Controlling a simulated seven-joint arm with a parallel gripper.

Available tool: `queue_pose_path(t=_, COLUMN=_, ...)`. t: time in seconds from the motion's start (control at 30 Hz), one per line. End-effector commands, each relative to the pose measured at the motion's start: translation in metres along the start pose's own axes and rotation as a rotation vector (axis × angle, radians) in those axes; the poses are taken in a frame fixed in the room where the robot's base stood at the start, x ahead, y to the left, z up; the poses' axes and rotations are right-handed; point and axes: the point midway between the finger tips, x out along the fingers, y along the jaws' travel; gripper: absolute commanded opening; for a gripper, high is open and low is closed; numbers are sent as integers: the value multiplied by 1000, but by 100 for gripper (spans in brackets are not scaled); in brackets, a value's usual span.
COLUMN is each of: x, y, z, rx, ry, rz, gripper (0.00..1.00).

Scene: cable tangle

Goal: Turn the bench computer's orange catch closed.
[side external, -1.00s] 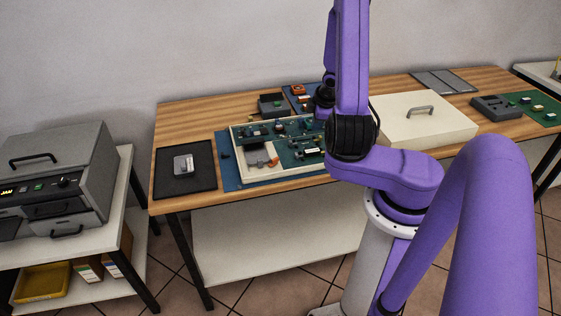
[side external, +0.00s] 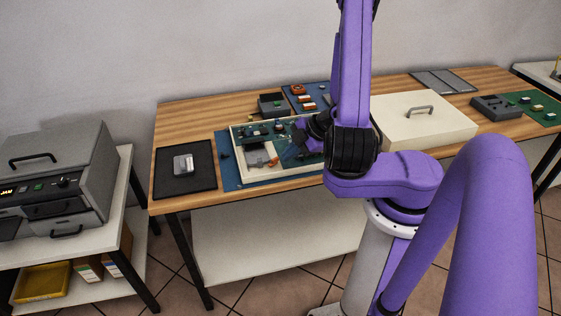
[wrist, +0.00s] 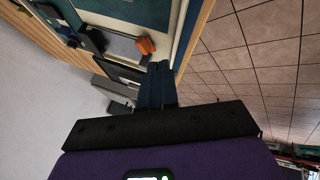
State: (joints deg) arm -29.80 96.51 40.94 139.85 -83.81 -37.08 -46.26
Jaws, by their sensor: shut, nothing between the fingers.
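The bench computer is an open cream case (side external: 236,152) with green boards inside, lying on a blue mat on the wooden table. The orange catch (side external: 273,161) shows inside the case near its front, beside a grey part. In the wrist view the orange catch (wrist: 146,45) is just beyond the fingertips and slightly left of them. My gripper (wrist: 159,68) has its two fingers together, with nothing between them. Whether the fingertips touch the catch cannot be told. In the side view my arm and wrist hide the fingers and the case's right end.
A cream lid with a handle (side external: 425,118) lies right of my arm. A black mat with a small grey device (side external: 184,165) lies left of the case. A dark grey box (side external: 272,104) and a blue mat with orange parts (side external: 298,90) are behind the case.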

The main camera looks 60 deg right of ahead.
Motion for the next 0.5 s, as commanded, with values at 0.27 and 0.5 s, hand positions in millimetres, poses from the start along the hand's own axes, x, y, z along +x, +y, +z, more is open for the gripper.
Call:
queue_pose_path(t=0.27, x=35, y=0, z=0, rx=0, ry=1, rz=-1, gripper=0)
queue_pose_path(t=0.5, x=48, y=0, z=0, rx=1, ry=-1, rz=1, gripper=0)
